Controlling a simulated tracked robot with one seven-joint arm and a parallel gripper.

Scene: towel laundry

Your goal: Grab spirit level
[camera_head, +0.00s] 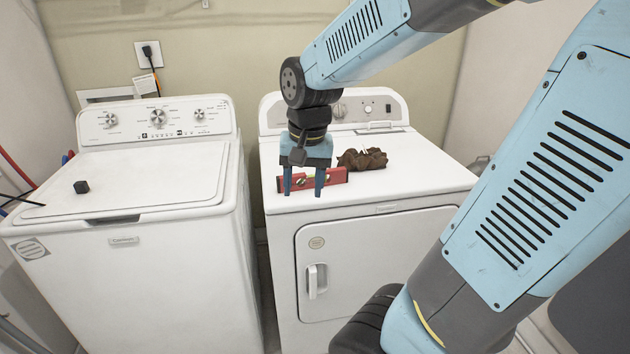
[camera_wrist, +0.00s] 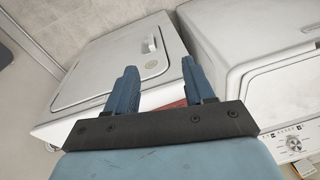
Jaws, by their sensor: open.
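The red spirit level (camera_head: 335,176) lies on the white dryer top, near its front left. My gripper (camera_head: 303,194) points down with its two fingers apart and nothing held. In the head view the fingers overlap the level and hide parts of it; I cannot tell whether they touch it. In the wrist view the open fingers (camera_wrist: 158,82) stand either side of a small red patch of the level (camera_wrist: 173,103). The rest of it is hidden behind my gripper there.
A crumpled brown cloth (camera_head: 362,159) lies just right of and behind the level on the dryer (camera_head: 425,178). A small black block (camera_head: 81,187) sits on the washer (camera_head: 150,180) at the left. A gap separates the two machines. The dryer's right side top is clear.

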